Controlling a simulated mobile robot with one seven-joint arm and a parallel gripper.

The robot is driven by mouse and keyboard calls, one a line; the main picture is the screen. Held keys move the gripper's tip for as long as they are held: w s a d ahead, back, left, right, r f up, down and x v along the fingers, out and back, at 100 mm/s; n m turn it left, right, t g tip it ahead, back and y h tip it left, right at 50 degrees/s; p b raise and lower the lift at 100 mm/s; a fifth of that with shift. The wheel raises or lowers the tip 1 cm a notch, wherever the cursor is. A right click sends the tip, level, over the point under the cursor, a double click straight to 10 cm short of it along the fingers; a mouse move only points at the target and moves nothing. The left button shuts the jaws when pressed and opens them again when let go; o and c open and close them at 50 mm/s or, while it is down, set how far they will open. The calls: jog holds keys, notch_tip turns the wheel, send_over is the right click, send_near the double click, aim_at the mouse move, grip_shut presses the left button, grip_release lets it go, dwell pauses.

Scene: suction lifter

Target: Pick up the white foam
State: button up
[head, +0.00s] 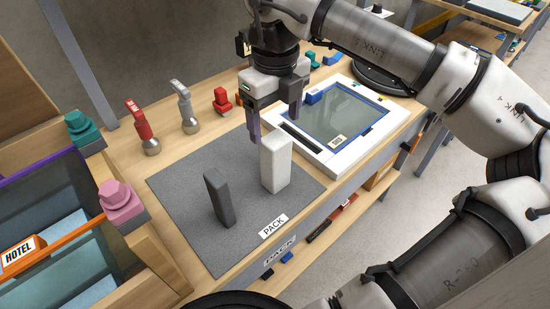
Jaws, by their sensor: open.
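The white foam (276,163) is an upright pale block on the grey mat (178,189) marked PACK. A dark grey block (218,197) stands upright to its left on the same mat. My gripper (273,122) points down just above and behind the white foam. Its two fingers are apart with nothing seen between them. One finger is at the left of the foam's top and the other is at the upper right. From this angle I cannot tell whether either touches the foam.
A white-framed device with a glass panel (340,115) lies right of the mat. A red tool (141,127), a silver tool (186,107) and a small red piece (222,101) stand behind it.

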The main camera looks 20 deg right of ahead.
aim_at(276, 138)
jog(key=shift+w+d+f+p, duration=0.1)
jog(key=shift+f+p, duration=0.45)
jog(key=shift+f, duration=1.45)
jog(key=shift+w+d+f+p, duration=0.1)
jog(key=shift+f+p, duration=0.4)
jog(key=shift+f, duration=1.45)
jog(key=c, duration=1.3)
